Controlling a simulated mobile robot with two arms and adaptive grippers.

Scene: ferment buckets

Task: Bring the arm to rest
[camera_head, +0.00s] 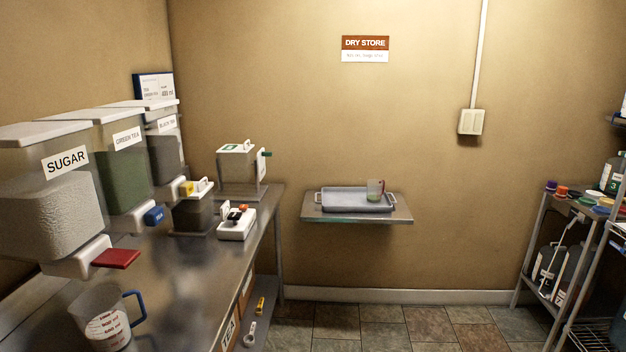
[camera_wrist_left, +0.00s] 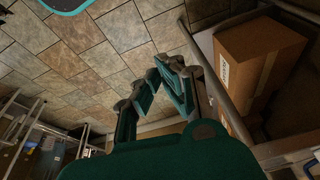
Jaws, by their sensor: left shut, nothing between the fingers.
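My left gripper (camera_wrist_left: 163,76) shows in the left wrist view. Its dark green fingers are closed together with nothing between them. It hangs over the tiled floor (camera_wrist_left: 95,60), beside a metal frame and a cardboard box (camera_wrist_left: 258,62) at the right of that view. Neither gripper shows in the head view. My right gripper is in no frame.
A steel counter (camera_head: 190,285) at left holds sugar (camera_head: 50,205), green tea and black tea dispensers and a measuring jug (camera_head: 103,318). A wall shelf (camera_head: 318,215) bears a tray (camera_head: 335,202) with a small jug (camera_head: 375,190). A rack (camera_head: 535,240) stands right. The middle floor is clear.

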